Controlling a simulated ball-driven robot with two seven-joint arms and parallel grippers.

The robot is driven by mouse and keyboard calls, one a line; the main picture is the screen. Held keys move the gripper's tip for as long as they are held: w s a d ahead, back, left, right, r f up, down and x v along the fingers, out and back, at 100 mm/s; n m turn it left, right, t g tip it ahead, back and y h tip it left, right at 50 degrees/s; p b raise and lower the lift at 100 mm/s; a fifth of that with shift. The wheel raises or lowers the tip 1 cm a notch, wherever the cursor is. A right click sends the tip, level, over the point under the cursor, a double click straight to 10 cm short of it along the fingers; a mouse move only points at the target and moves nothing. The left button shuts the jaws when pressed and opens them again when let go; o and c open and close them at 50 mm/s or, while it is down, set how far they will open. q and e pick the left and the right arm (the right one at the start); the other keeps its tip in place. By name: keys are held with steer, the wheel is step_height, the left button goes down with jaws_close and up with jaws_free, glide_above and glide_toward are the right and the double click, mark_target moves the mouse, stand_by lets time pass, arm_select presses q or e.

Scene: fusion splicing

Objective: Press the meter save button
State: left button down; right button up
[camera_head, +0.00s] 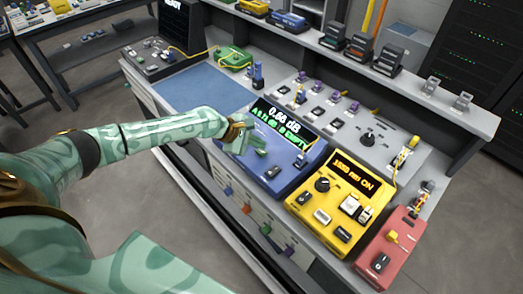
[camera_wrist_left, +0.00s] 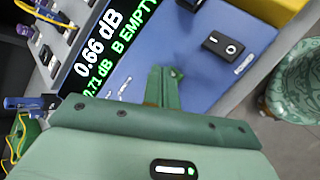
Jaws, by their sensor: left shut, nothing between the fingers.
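The blue meter (camera_head: 285,180) sits on the bench's front part, its lit display (camera_head: 280,124) showing a dB reading and "B EMPTY". It also fills the middle of the left wrist view (camera_wrist_left: 200,72). A black rocker switch (camera_wrist_left: 223,45) is on its top face, right of my fingers in that view. My left gripper (camera_head: 262,146) is shut and empty over the meter's left part, just below the display. Its fingertips (camera_wrist_left: 167,72) point down at the face; I cannot tell whether they touch it. No save button shows clearly; the fingers hide part of the face. My right gripper is not in view.
The yellow unit (camera_head: 322,211) with knob and buttons stands right of the meter, then a red unit (camera_head: 384,262). A blue mat (camera_head: 203,88) lies clear to the left. Small connectors and a green device (camera_head: 234,57) stand behind. A raised shelf (camera_head: 420,98) runs along the back.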

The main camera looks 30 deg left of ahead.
mark_target(258, 152)
arm_select(q)
steer(key=shift+f, duration=0.4)
steer(key=shift+f, duration=0.45)
stand_by(0.6)
steer(key=shift+r, duration=0.15)
stand_by(0.3)
steer(key=shift+r+p, duration=0.75)
steer(key=shift+p, duration=0.1)
step_height(258, 152, up, 5)
steer(key=p, duration=0.5)
stand_by(0.5)
